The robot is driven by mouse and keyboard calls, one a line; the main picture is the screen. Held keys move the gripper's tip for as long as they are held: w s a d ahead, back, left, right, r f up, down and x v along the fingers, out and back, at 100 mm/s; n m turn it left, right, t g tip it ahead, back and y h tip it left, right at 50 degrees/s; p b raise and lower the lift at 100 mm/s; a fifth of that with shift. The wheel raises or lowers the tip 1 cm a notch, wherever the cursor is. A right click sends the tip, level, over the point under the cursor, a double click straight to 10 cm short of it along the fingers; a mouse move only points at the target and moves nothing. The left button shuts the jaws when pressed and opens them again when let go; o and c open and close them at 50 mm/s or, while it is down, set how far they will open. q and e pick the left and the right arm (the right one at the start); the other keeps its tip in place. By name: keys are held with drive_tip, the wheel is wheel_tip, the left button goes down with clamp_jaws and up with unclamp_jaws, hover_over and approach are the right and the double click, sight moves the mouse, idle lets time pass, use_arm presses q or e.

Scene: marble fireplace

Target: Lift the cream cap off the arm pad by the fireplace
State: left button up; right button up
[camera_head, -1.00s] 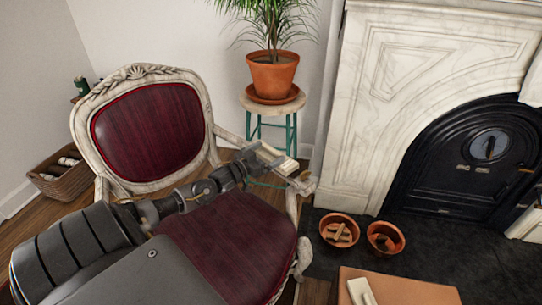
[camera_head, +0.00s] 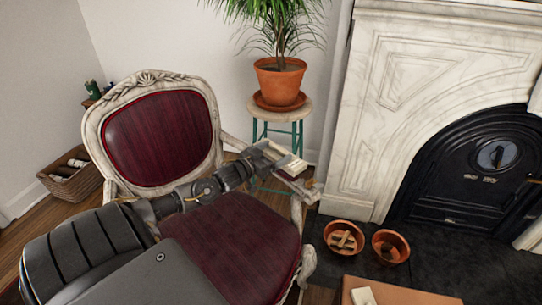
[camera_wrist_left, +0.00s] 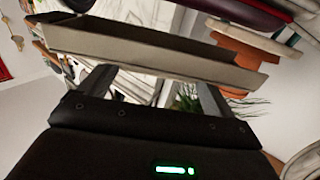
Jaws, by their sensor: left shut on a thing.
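The cream cap (camera_head: 293,166) is a long, channel-shaped piece near the front end of the chair's right-hand arm. My left gripper (camera_head: 268,158) reaches over the seat from the left and is shut on the cap. In the left wrist view the cap (camera_wrist_left: 150,50) lies across the gripper's fingers as a long tan bar. The arm pad (camera_head: 308,188) is the carved arm end just below and right of the cap. The cap looks slightly above it, but the exact gap is hard to tell. My right gripper is not in view.
A potted plant (camera_head: 280,82) stands on a stool (camera_head: 285,113) behind the chair arm. The marble fireplace (camera_head: 400,110) is to the right. A wicker basket (camera_head: 72,184) sits at the left.

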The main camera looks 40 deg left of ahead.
use_arm(q)
drive_tip(key=s+d+r+p, duration=0.2)
drive_tip(key=s+d+r, duration=0.5)
drive_tip(key=d+r, duration=0.1)
drive_tip(key=shift+d, duration=0.9)
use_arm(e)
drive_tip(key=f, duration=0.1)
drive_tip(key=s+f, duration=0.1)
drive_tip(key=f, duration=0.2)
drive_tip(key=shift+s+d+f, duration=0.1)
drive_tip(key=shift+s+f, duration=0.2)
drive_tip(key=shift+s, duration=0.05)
